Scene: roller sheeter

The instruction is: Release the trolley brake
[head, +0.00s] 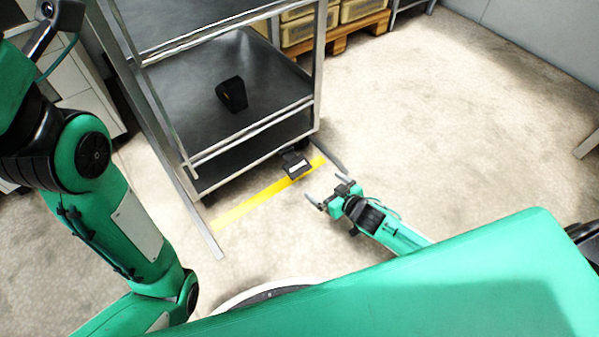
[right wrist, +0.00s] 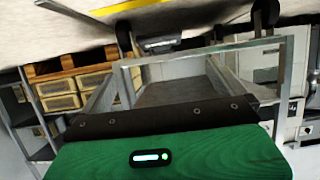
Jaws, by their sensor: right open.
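The trolley (head: 200,110) is a metal frame with dark shelves, standing at the upper left of centre in the head view. It also shows upside down in the right wrist view (right wrist: 180,93). A small black pedal with a pale label, apparently the brake (head: 295,165), sticks out low at its near right corner. It also shows in the right wrist view (right wrist: 160,43). My right gripper (head: 326,190) is open and empty, low over the floor just right of and nearer than the pedal, apart from it. My left arm shows at the left; its gripper is out of view.
A yellow floor stripe (head: 250,204) runs beneath the trolley's near edge. A black object (head: 232,94) sits on the trolley's lower shelf. Yellowish crates on a wooden pallet (head: 345,40) stand behind. A metal rail lies along the trolley's left side.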

